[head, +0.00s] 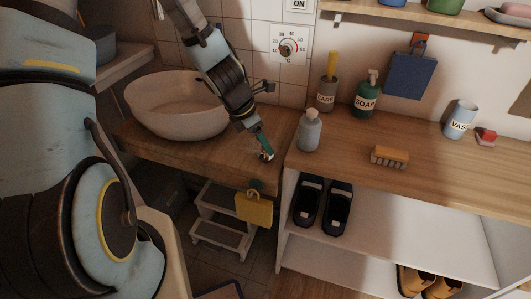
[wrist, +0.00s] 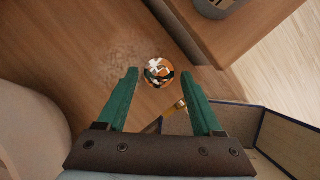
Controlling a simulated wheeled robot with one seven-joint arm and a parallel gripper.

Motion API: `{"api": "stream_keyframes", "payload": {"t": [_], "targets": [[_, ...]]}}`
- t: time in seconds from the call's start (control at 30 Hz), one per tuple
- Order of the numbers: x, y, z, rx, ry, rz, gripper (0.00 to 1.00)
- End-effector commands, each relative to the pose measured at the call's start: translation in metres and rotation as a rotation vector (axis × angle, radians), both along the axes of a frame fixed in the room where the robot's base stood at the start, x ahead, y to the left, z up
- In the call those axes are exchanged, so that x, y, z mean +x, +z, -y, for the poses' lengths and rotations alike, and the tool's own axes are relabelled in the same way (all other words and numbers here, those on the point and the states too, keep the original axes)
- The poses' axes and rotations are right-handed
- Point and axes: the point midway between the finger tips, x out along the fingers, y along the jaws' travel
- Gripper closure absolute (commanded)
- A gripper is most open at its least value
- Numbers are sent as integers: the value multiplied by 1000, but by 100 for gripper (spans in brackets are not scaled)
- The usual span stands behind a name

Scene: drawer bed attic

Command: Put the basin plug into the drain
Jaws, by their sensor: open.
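A small round item (wrist: 158,70), patterned in orange, white and black, lies on the wooden counter in the wrist view; it looks like the plug, but I cannot be sure. In the head view a small pale and dark item (head: 267,156) shows at my fingertips. My gripper (head: 263,150) points down at the counter's front edge, right of the basin. In the wrist view my gripper (wrist: 161,75) is open, its green fingers on either side of the round item, with no visible grip. The pale basin (head: 180,105) stands at left; its drain is hidden.
A grey soap-like bottle (head: 310,132), a green SOAP bottle (head: 367,95) and a brush (head: 389,156) stand or lie on the right counter (head: 440,165).

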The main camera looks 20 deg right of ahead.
Motion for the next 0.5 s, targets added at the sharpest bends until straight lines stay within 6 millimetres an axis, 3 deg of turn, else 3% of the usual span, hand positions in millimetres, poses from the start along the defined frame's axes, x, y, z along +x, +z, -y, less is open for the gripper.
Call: {"api": "stream_keyframes", "payload": {"t": [0.2, 0.5], "targets": [[0, -22, 8, 0, 0, -2, 32], [0, -27, 10, -1, -1, 1, 32]]}}
